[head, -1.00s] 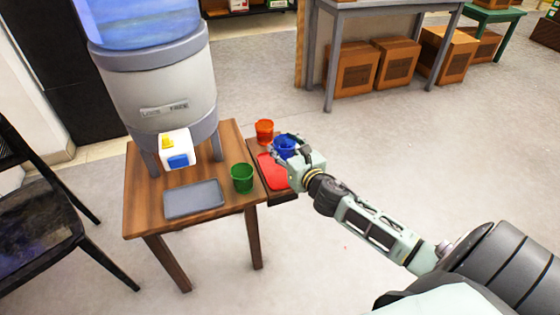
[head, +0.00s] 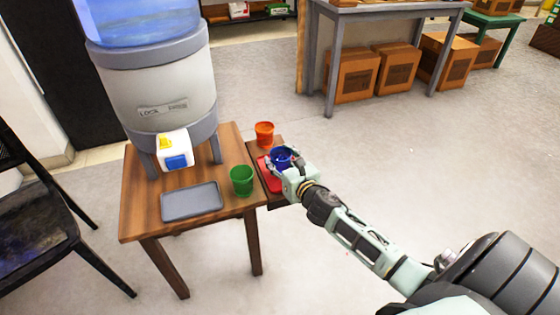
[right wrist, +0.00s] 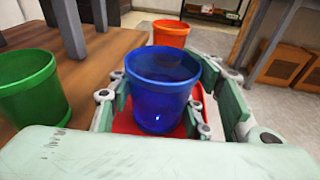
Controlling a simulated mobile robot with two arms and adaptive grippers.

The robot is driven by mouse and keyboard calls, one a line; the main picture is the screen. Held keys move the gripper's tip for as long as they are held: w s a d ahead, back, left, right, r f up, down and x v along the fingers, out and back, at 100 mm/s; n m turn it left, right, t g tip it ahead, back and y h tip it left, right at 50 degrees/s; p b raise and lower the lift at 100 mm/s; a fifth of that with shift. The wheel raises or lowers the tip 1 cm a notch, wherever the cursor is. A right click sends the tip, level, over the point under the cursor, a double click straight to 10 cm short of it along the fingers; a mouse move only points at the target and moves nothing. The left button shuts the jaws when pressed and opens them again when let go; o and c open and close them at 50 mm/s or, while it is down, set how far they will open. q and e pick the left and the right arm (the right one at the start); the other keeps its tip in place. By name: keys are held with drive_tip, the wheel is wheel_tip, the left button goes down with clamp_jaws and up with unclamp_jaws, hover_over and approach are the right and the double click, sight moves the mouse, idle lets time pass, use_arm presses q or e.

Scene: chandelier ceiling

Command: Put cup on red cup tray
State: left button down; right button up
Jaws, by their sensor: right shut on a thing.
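A blue cup (head: 280,157) is upright between the fingers of my right gripper (head: 283,162), which is shut on it. In the right wrist view the blue cup (right wrist: 160,85) fills the middle, with a finger on each side. The red tray (head: 271,183) lies under and around the cup on a small side shelf, partly hidden by the gripper. I cannot tell if the cup's base touches the tray. Red also shows below the cup in the right wrist view (right wrist: 125,122). My left gripper is not in view.
A green cup (head: 242,181) and a grey tray (head: 191,202) are on the wooden table (head: 140,215), left of the gripper. An orange-red cup (head: 264,134) stands just behind the blue cup. A water dispenser (head: 158,95) stands at the table's back.

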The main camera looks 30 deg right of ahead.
drive_tip(key=o, duration=1.1)
drive_tip(key=shift+f, duration=0.1)
